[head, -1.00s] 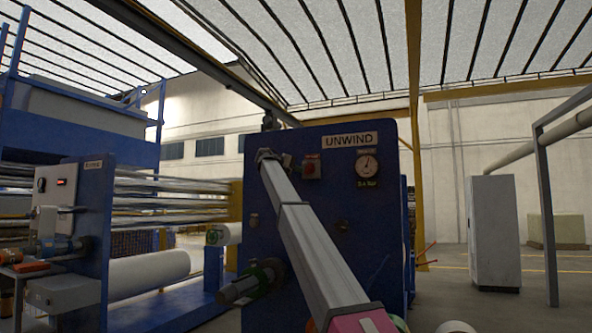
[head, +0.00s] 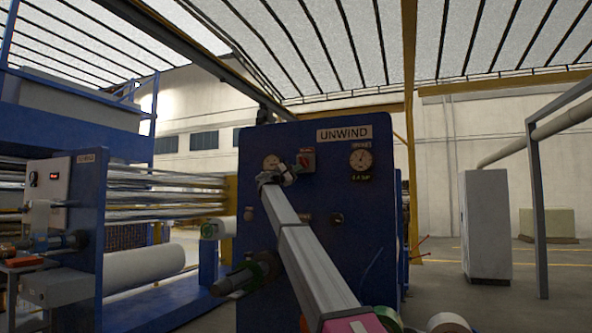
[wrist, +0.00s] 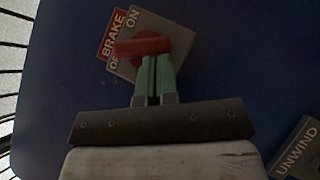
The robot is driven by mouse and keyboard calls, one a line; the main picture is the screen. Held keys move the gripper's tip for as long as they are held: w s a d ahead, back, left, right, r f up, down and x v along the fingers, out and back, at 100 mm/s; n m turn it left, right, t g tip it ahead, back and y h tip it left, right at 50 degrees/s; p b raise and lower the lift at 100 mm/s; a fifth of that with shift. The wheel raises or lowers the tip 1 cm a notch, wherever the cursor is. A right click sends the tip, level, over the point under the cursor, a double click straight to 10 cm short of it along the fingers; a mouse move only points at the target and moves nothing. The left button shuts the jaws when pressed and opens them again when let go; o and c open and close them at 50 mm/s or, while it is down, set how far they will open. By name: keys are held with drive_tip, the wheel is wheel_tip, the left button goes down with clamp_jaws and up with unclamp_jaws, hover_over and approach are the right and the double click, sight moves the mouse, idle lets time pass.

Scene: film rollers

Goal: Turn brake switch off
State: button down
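The brake switch (wrist: 142,46) is a red handle on a grey plate (wrist: 165,27) labelled BRAKE, with ON at the upper right and a partly hidden OF… at the left. In the wrist view the handle lies nearly level, its left end beside the OF… lettering. My gripper (wrist: 153,60) has its two green fingers together, with only a thin dark line between them. The tips are at the handle's lower edge; I cannot tell if they touch it. In the head view the red switch (head: 307,156) shows just above and right of my gripper (head: 291,172).
The switch is on the blue UNWIND panel (head: 335,270).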

drive_tip(key=shift+s+d+f+n+t, duration=0.15)
drive_tip(key=shift+d+n+t, duration=0.15)
drive_tip(key=shift+n+t, duration=0.5)
drive_tip(key=shift+d, duration=0.1)
drive_tip(key=shift+f, duration=0.1)
